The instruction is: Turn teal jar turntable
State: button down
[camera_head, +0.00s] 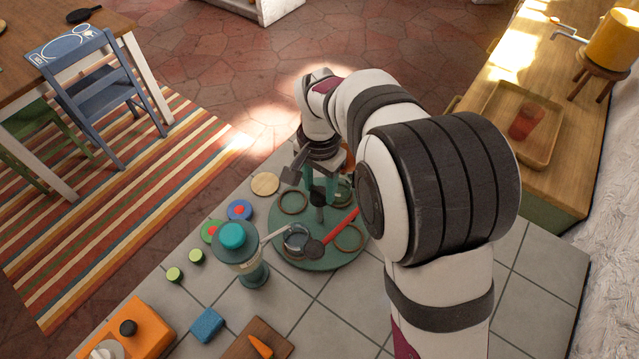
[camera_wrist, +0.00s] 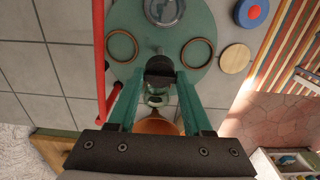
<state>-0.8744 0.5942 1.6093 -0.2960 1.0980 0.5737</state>
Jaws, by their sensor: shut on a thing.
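The teal turntable (camera_head: 318,260) is a round disc on the tiled counter, partly hidden by my arm. It also fills the upper middle of the wrist view (camera_wrist: 185,22). It bears brown rings (camera_head: 293,202), a glass jar (camera_head: 297,240) and a second jar (camera_wrist: 157,98), and a dark knob (camera_head: 318,196) rises at its middle. My gripper (camera_wrist: 159,74) has its green fingers on either side of the dark knob (camera_wrist: 159,66) and is shut on it. In the head view my gripper (camera_head: 319,188) is over the disc's middle.
A red-handled tool (camera_head: 338,229) lies across the disc's near right side. A teal-lidded container (camera_head: 241,245) with a pale lever stands close on the left. An orange bowl (camera_wrist: 155,126) is beyond the disc. A cork disc (camera_head: 265,184) and a blue disc (camera_head: 239,210) lie beside it.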

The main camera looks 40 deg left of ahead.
jog(key=shift+n, duration=9.1)
jog(key=shift+c, duration=1.6)
grip_release()
